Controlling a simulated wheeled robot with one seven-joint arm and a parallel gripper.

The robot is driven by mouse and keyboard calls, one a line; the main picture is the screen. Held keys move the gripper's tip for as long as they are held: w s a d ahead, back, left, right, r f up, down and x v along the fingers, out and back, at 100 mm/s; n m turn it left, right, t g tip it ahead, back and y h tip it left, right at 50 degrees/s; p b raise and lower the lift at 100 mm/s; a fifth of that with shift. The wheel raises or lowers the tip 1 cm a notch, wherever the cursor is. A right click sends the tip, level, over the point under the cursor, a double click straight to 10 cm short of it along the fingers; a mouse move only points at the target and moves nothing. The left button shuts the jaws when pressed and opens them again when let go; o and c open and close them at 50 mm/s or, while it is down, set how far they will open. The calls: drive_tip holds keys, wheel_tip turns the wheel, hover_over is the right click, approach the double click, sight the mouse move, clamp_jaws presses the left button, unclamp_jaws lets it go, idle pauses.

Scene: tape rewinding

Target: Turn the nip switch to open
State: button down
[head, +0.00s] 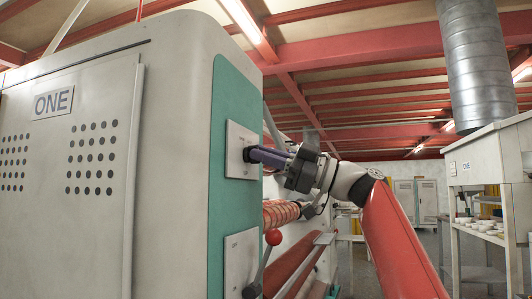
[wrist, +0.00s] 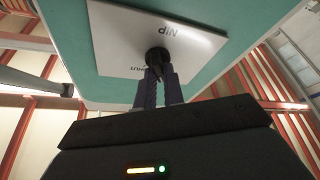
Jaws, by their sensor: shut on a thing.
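The nip switch is a dark round knob (wrist: 157,55) on a pale plate (wrist: 115,35) marked NIP, seen in the wrist view. My gripper (wrist: 158,75) is shut on the switch, with its purple fingers on either side of the knob's handle. In the head view, my gripper (head: 254,155) reaches in from the right to the upper plate (head: 238,137) on the machine's green side panel. There the fingers hide most of the knob. The switch's exact angle is hard to tell.
A red-ball lever (head: 273,238) stands at the lower plate (head: 240,262), below my gripper. An orange-striped roll (head: 280,212) and red rollers sit close under my wrist. The machine's white cabinet (head: 80,190) fills the left. A bench (head: 490,215) stands at the right.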

idle(0.4)
drive_tip(key=c, duration=1.5)
unclamp_jaws()
drive_tip(key=b+v, duration=0.2)
drive_tip(key=v, duration=0.5)
drive_tip(key=shift+d+f, duration=0.15)
drive_tip(key=shift+d, duration=0.2)
